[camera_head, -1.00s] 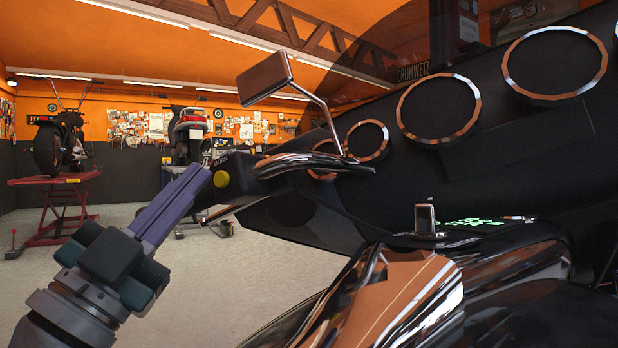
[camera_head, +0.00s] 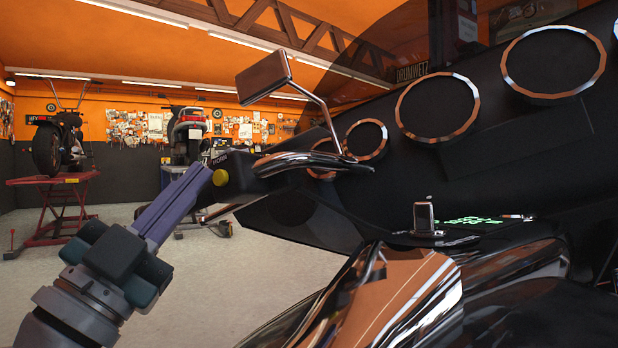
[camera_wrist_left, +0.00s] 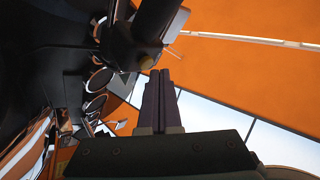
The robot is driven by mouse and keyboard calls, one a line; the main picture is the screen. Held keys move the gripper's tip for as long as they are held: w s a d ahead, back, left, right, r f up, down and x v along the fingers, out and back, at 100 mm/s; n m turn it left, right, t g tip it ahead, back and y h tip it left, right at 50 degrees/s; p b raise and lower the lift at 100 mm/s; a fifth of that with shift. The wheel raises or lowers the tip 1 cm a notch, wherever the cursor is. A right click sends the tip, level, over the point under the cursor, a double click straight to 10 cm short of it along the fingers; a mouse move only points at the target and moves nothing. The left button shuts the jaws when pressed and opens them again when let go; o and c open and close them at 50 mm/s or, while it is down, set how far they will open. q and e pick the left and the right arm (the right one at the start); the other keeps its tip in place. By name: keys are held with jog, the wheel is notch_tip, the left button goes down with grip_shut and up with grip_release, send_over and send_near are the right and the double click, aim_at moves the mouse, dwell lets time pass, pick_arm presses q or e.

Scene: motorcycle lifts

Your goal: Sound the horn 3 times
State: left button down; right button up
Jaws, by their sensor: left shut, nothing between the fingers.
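The yellow horn button (camera_head: 220,178) sits on the end of a dark handlebar switch housing (camera_head: 239,172) with a HORN label. My left gripper (camera_head: 205,171) comes in from the lower left. Its long purple fingers are shut together with nothing between them. Their tips are right beside the left edge of the button; I cannot tell whether they touch it. In the left wrist view the button (camera_wrist_left: 146,63) shows just beyond and left of the closed fingertips (camera_wrist_left: 160,73). My right gripper is not in view.
A chrome lever (camera_head: 310,160) and a mirror (camera_head: 264,77) on a stalk are close to the housing. The motorcycle's dark fairing with round gauges (camera_head: 438,106) fills the right. Open floor (camera_head: 250,270) lies below; a red lift (camera_head: 62,205) stands far left.

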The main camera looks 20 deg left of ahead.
pick_arm(q)
jog(key=shift+w, duration=0.2)
jog(key=shift+w+d+f+b, duration=0.1)
jog(key=shift+w+b, duration=0.2)
jog(key=shift+w, duration=0.15)
dwell(0.7)
dwell(0.5)
jog(key=shift+s+p, duration=0.7)
jog(key=shift+s, duration=0.15)
jog(key=s+p, duration=0.2)
jog(key=s, duration=0.1)
jog(key=s+a+r+p, duration=0.1)
jog(key=s, duration=0.1)
